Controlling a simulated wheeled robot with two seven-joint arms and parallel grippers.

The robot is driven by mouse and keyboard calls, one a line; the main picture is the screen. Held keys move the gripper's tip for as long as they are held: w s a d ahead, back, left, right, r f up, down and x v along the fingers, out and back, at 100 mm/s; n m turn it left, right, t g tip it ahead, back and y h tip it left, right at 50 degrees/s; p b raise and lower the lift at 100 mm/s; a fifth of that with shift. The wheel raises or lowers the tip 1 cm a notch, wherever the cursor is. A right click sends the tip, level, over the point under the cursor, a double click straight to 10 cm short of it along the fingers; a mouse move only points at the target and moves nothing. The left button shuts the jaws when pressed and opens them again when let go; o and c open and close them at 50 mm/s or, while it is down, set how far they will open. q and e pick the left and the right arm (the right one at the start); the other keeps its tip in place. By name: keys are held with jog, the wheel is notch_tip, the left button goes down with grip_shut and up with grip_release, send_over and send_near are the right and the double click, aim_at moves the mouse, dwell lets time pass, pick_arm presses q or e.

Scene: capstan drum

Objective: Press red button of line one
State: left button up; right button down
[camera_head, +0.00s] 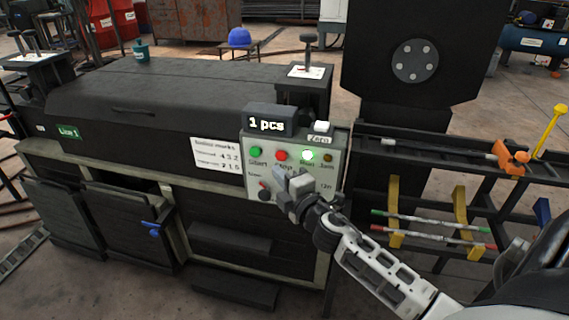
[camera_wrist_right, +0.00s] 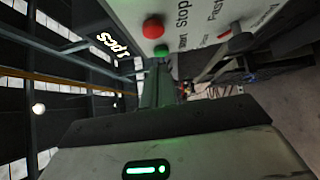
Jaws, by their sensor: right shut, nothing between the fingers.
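The red button (camera_head: 281,156), labelled Stop, sits on the pale control panel (camera_head: 258,178) of the machine that carries a green "Line 1" sign (camera_head: 69,132). The green Start button (camera_head: 256,152) is to its left. In the right wrist view the red button (camera_wrist_right: 153,28) and the green button (camera_wrist_right: 161,51) show near the top. My right gripper (camera_head: 283,178) is shut and empty, just below and in front of the red button in the head view. It hides part of the lower panel. Whether it touches the panel cannot be told. My left gripper is not in view.
Above the buttons is a display reading "1 pcs" (camera_head: 268,123) and a white Zero button (camera_head: 321,127). A rack with rods (camera_head: 430,228) stands at the right.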

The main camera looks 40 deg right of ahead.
aim_at(276, 157)
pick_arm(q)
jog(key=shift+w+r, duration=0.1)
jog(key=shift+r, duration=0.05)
pick_arm(e)
jog(key=shift+w+d, duration=1.35)
jog(key=shift+d, duration=0.2)
